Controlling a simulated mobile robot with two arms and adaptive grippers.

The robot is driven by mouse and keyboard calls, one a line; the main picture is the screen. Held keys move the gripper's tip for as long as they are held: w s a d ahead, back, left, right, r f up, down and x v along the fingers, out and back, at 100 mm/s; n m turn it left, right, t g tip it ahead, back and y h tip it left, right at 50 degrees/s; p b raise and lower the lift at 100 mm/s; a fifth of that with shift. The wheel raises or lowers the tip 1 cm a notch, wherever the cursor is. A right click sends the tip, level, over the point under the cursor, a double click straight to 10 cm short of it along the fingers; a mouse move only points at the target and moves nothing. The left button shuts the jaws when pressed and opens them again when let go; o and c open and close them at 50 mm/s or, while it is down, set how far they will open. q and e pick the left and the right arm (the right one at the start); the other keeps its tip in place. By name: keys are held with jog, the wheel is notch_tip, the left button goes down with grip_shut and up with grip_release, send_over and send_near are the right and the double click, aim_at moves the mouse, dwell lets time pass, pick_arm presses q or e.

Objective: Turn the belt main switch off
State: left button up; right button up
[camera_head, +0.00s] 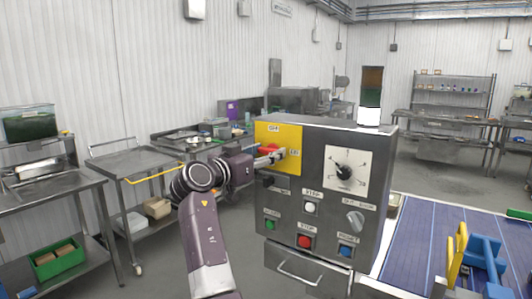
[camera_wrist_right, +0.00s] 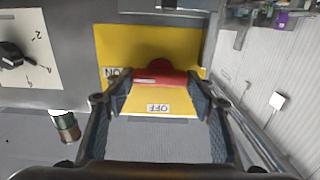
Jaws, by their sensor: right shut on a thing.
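The belt main switch is a red rotary handle (camera_head: 268,148) on a yellow plate (camera_head: 291,133) at the upper left of the grey control box (camera_head: 330,225). In the right wrist view the red handle (camera_wrist_right: 165,78) lies level across the yellow plate (camera_wrist_right: 120,40). An ON label (camera_wrist_right: 113,72) is beside its left end and an OFF label (camera_wrist_right: 158,107) is below it; both read upside down. My right gripper (camera_wrist_right: 160,80) is shut on the handle, one finger at each end. In the head view the gripper (camera_head: 272,156) partly covers it. My left gripper is out of view.
The box also carries a dial (camera_head: 344,170), a grey knob (camera_head: 355,222) and several push buttons, including a red STOP button (camera_head: 304,242). A blue belt (camera_head: 420,240) runs at the right. Steel tables (camera_head: 60,185) and a cart (camera_head: 130,162) stand at the left.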

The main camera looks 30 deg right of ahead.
jog(key=shift+n, duration=0.8)
jog(key=n+p, duration=0.1)
jog(key=n, duration=0.2)
jog(key=shift+w+r, duration=0.1)
jog(key=shift+r, duration=0.05)
jog(key=n+p, duration=0.1)
jog(key=n, duration=0.4)
jog(key=shift+p, duration=0.4)
jog(key=n+p, duration=0.2)
jog(key=n, duration=0.2)
jog(key=shift+w+a+p, duration=0.1)
jog(key=shift+p, duration=0.2)
jog(key=shift+f+n+p, duration=0.2)
jog(key=shift+n+p, duration=1.25)
jog(key=shift+n, duration=0.75)
jog(key=shift+f, duration=0.1)
